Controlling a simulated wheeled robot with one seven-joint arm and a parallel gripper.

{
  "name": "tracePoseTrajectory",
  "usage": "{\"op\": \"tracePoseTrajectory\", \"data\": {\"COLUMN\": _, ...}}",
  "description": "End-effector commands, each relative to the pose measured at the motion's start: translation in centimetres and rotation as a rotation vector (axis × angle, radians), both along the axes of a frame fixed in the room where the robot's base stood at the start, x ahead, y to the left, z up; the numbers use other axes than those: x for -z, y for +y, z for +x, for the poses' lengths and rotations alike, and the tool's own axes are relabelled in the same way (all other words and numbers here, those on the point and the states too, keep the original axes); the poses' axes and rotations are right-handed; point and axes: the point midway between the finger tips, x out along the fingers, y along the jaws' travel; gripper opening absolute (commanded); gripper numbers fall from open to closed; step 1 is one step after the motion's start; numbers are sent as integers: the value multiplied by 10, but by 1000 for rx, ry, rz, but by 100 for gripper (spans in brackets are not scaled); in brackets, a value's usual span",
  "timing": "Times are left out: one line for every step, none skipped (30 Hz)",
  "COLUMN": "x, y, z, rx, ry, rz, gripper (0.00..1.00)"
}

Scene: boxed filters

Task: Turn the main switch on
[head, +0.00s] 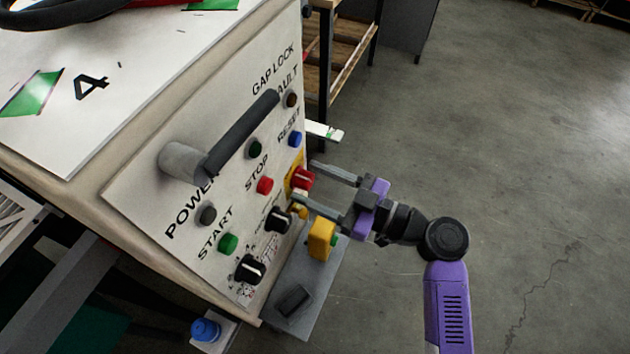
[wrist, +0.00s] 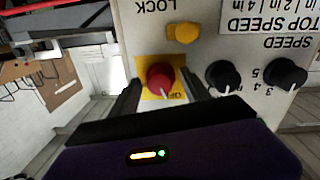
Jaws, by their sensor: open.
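The main switch (head: 302,178) is a red rotary knob on a yellow plate, near the right edge of the slanted control panel. It also shows in the wrist view as a red knob (wrist: 160,77) with a pale pointer mark, on its yellow plate. My gripper (head: 307,184) is open, its two fingers reaching toward the panel on either side of the knob. In the wrist view the fingers of my gripper (wrist: 163,90) stand left and right of the knob with gaps. I cannot tell whether either finger touches it.
The white panel (head: 135,200) carries a big grey lever (head: 240,132), a red stop button (head: 265,185), a green start button (head: 228,243) and black speed knobs (wrist: 223,76). A yellow block (head: 321,240) sits just below my gripper. Open floor (head: 530,180) lies right.

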Motion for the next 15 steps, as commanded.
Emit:
{"op": "tracePoseTrajectory", "data": {"x": 0, "y": 0, "z": 0, "rx": 0, "ry": 0, "rz": 0, "gripper": 55}}
{"op": "tracePoseTrajectory", "data": {"x": 0, "y": 0, "z": 0, "rx": 0, "ry": 0, "rz": 0, "gripper": 55}}
{"op": "tracePoseTrajectory", "data": {"x": 0, "y": 0, "z": 0, "rx": 0, "ry": 0, "rz": 0, "gripper": 48}}
{"op": "tracePoseTrajectory", "data": {"x": 0, "y": 0, "z": 0, "rx": 0, "ry": 0, "rz": 0, "gripper": 42}}
{"op": "tracePoseTrajectory", "data": {"x": 0, "y": 0, "z": 0, "rx": 0, "ry": 0, "rz": 0, "gripper": 36}}
{"op": "tracePoseTrajectory", "data": {"x": 0, "y": 0, "z": 0, "rx": 0, "ry": 0, "rz": 0, "gripper": 28}}
{"op": "tracePoseTrajectory", "data": {"x": 0, "y": 0, "z": 0, "rx": 0, "ry": 0, "rz": 0, "gripper": 22}}
{"op": "tracePoseTrajectory", "data": {"x": 0, "y": 0, "z": 0, "rx": 0, "ry": 0, "rz": 0, "gripper": 16}}
{"op": "tracePoseTrajectory", "data": {"x": 0, "y": 0, "z": 0, "rx": 0, "ry": 0, "rz": 0, "gripper": 8}}
{"op": "tracePoseTrajectory", "data": {"x": 0, "y": 0, "z": 0, "rx": 0, "ry": 0, "rz": 0, "gripper": 2}}
{"op": "tracePoseTrajectory", "data": {"x": 0, "y": 0, "z": 0, "rx": 0, "ry": 0, "rz": 0, "gripper": 0}}
{"op": "tracePoseTrajectory", "data": {"x": 0, "y": 0, "z": 0, "rx": 0, "ry": 1, "rz": 0, "gripper": 0}}
{"op": "tracePoseTrajectory", "data": {"x": 0, "y": 0, "z": 0, "rx": 0, "ry": 1, "rz": 0, "gripper": 0}}
{"op": "tracePoseTrajectory", "data": {"x": 0, "y": 0, "z": 0, "rx": 0, "ry": 2, "rz": 1, "gripper": 0}}
{"op": "tracePoseTrajectory", "data": {"x": 0, "y": 0, "z": 0, "rx": 0, "ry": 4, "rz": 2, "gripper": 0}}
